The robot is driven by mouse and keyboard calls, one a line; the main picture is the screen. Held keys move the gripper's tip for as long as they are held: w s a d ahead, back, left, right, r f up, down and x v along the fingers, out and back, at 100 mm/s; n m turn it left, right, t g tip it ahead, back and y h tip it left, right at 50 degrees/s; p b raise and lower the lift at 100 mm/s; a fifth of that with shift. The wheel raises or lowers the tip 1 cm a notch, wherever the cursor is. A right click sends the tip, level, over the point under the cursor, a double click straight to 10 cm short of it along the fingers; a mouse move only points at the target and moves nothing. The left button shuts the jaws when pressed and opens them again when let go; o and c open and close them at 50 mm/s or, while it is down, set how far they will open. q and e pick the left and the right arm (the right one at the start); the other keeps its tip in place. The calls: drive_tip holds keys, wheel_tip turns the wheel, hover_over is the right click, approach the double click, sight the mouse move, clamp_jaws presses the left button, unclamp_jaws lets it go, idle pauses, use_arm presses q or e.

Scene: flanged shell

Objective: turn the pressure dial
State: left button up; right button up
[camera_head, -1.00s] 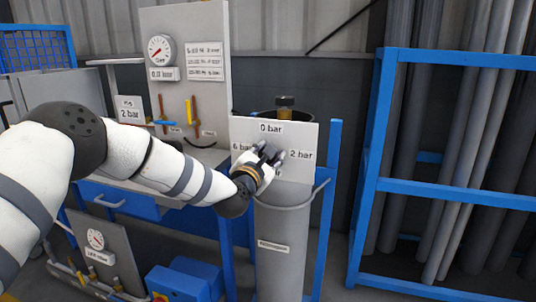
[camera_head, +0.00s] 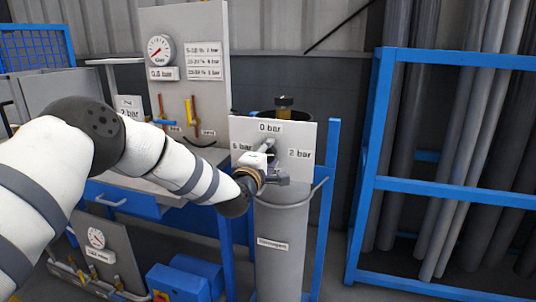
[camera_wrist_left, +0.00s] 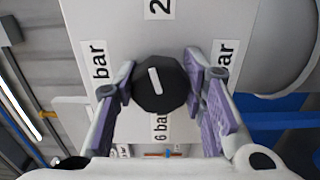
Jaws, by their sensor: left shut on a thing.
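The pressure dial (camera_wrist_left: 158,85) is a black faceted knob with a white line, on a white panel (camera_head: 240,135). In the left wrist view the line lies roughly up and down, its upper end tilted slightly left, toward the label with a 2. My left gripper (camera_head: 271,160) is at the panel, and its purple-padded fingers (camera_wrist_left: 158,78) are shut on the dial from both sides. In the head view the gripper hides the dial. Labels read 0 bar at the top, 6 bar at the left and 2 bar at the right. My right gripper is not in view.
A grey cylinder (camera_head: 282,245) stands below the panel. A bench board behind holds a round gauge (camera_head: 160,49) and a small readout (camera_head: 163,73). A blue rack (camera_head: 440,187) with grey pipes stands at the right. A blue box (camera_head: 178,284) is low down.

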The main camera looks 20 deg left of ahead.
use_arm(q)
drive_tip(key=m, duration=0.4)
drive_tip(key=shift+m, duration=0.3)
drive_tip(key=m, duration=0.5)
drive_tip(key=shift+a+f, duration=0.1)
drive_tip(key=m, duration=1)
drive_tip(key=shift+a+m, duration=0.1)
drive_tip(key=shift+m, duration=0.2)
drive_tip(key=m, duration=0.5)
drive_tip(key=shift+a, duration=0.1)
drive_tip(key=m, duration=0.9)
drive_tip(key=shift+r, duration=0.2)
drive_tip(key=m, duration=0.4)
drive_tip(key=shift+m, duration=0.5)
